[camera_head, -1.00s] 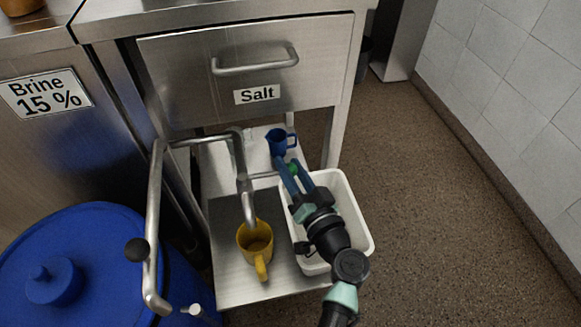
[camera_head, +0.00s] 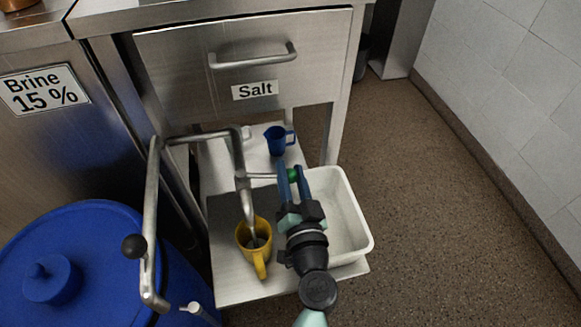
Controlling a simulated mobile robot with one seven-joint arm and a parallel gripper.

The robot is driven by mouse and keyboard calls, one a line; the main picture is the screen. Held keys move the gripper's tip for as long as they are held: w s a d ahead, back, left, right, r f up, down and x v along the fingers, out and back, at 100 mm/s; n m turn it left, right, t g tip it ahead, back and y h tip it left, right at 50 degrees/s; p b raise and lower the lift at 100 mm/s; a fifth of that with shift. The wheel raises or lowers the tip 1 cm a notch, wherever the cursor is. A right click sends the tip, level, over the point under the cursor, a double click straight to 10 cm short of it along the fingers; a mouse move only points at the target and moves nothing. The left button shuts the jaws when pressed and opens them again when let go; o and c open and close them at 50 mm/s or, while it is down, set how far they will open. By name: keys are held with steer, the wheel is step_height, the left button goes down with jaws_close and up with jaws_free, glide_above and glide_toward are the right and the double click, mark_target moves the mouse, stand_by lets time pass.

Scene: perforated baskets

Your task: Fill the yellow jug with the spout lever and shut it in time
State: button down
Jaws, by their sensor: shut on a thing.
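The yellow jug (camera_head: 257,262) stands upright on the metal shelf, its handle facing the front. The steel spout pipe (camera_head: 240,160) bends down with its end over the jug's mouth. The liquid level inside is too small to tell. The spout lever (camera_head: 262,176) is a thin rod reaching right from the pipe to a green knob (camera_head: 293,174). My gripper (camera_head: 293,180) is shut on the green knob, one blue finger on each side. It is right of and behind the jug, above the white tub's left edge.
A white tub (camera_head: 356,222) stands right of the jug, under my arm. A blue jug (camera_head: 276,138) stands behind on the shelf. A blue barrel (camera_head: 95,235) and a bent pipe with a black ball (camera_head: 134,246) are at left. The floor at right is clear.

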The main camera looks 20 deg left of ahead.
steer(key=shift+s+a+f+m+t+h, duration=0.1)
steer(key=shift+s+f+m+t+h, duration=0.1)
steer(key=shift+s+m+h, duration=0.25)
steer(key=shift+s+f+m+t+h, duration=0.25)
steer(key=shift+s+h, duration=0.1)
steer(key=shift+h, duration=0.2)
steer(key=c, duration=0.6)
jaws_free()
steer(key=shift+o, duration=0.5)
steer(key=shift+r, duration=0.15)
steer(key=b+v, duration=0.3)
steer(key=v, duration=1)
steer(key=shift+w, duration=0.1)
